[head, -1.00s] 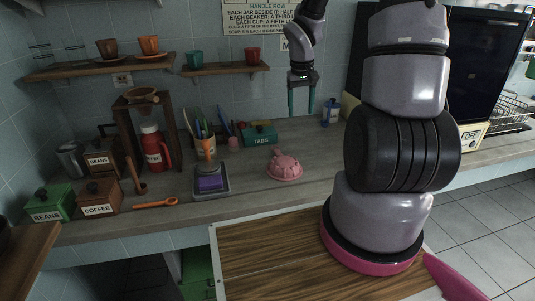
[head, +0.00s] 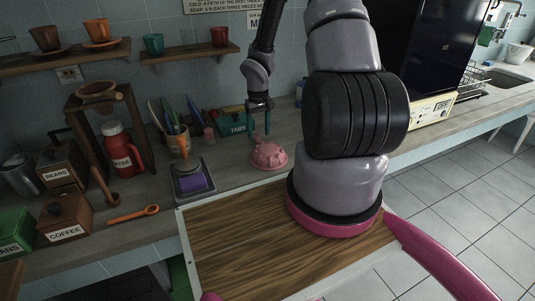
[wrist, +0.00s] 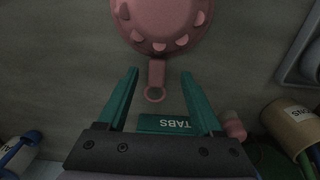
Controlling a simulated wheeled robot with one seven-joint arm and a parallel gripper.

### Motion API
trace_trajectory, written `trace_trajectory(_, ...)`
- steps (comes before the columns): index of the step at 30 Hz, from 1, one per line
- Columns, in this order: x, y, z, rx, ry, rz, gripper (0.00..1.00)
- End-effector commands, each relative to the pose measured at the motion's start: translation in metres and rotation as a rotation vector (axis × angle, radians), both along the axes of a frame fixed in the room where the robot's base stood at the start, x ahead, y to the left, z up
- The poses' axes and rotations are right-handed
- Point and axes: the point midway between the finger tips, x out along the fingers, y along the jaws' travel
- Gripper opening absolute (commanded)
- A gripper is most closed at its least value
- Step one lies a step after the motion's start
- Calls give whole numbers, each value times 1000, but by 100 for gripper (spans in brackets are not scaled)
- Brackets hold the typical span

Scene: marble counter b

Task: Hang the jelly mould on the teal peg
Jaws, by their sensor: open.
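The pink jelly mould (head: 268,156) sits on the counter in the head view, dome up. In the wrist view the mould (wrist: 165,18) is at the top, with its tab and ring (wrist: 155,94) pointing down the picture between my fingers. My gripper (head: 259,136) has teal fingers and is just above and behind the mould. In the wrist view my gripper (wrist: 160,72) is open, one finger on each side of the tab, holding nothing. I cannot tell how high the fingertips are above the counter. I make out no teal peg in either view.
The teal TABS box (head: 234,124) stands behind the mould, beside a small pink cup (head: 209,134). Shelves (head: 190,51) with cups hang above.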

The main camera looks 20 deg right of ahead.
Motion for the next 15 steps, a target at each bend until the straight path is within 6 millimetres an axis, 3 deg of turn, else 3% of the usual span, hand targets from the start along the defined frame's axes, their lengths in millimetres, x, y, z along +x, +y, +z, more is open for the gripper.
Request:
trace_trajectory(7, -1, -3, -37, 0, 2, 3, 68)
trace_trajectory(15, 0, -3, -42, 0, 0, 0, 68)
